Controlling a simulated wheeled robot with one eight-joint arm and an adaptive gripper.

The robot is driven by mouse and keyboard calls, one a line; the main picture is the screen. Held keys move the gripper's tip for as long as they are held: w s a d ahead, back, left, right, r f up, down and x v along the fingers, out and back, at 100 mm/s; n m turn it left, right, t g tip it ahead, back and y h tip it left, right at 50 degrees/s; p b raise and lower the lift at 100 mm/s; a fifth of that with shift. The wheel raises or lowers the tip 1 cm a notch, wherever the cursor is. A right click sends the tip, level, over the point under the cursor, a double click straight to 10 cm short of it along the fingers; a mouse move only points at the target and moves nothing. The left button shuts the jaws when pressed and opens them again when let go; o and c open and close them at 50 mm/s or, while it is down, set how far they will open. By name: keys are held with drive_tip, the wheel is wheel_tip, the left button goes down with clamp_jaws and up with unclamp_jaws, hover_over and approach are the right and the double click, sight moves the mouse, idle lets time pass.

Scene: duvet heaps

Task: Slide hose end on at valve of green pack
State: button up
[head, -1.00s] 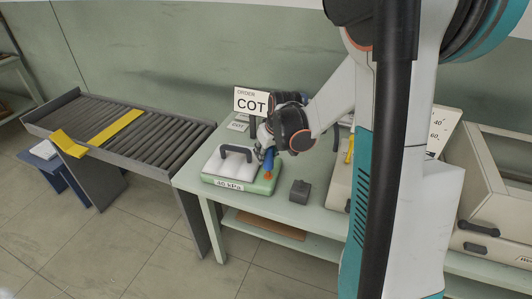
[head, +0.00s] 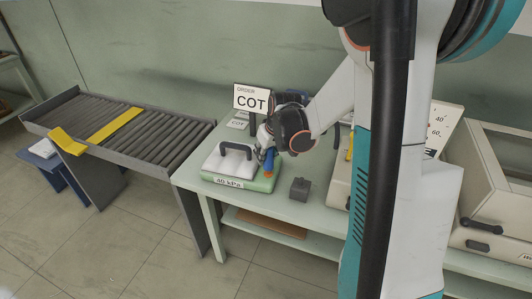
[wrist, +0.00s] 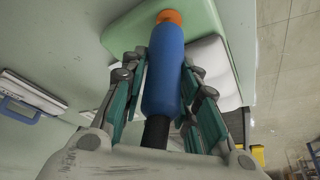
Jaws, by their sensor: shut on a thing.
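The green pack (head: 262,184) lies on the pale green table with a white block carrying a black handle (head: 236,149) on top and a "40 kPa" label (head: 228,182) on its front. It also shows at the top of the wrist view (wrist: 120,32). My gripper (head: 266,146) is shut on the blue hose end (wrist: 163,75), above the pack's right side. A black hose (wrist: 156,132) runs back from it between the fingers. An orange piece (wrist: 169,17) shows at the far tip of the blue part, by the green surface. I cannot tell whether it is the valve or whether they are joined.
A small dark grey block (head: 300,188) stands right of the pack. An "ORDER COT" sign (head: 251,99) stands behind it. A roller conveyor (head: 140,136) with yellow pieces adjoins on the left. Beige cases stand on the right.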

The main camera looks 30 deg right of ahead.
drive_tip(key=shift+f+b, duration=1)
drive_tip(key=shift+f, duration=0.4)
drive_tip(key=o, duration=1.1)
drive_tip(key=shift+o, duration=0.2)
drive_tip(key=shift+r, duration=0.15)
drive_tip(key=v, duration=1.1)
drive_tip(key=shift+s+r, duration=0.15)
drive_tip(key=shift+r, duration=0.25)
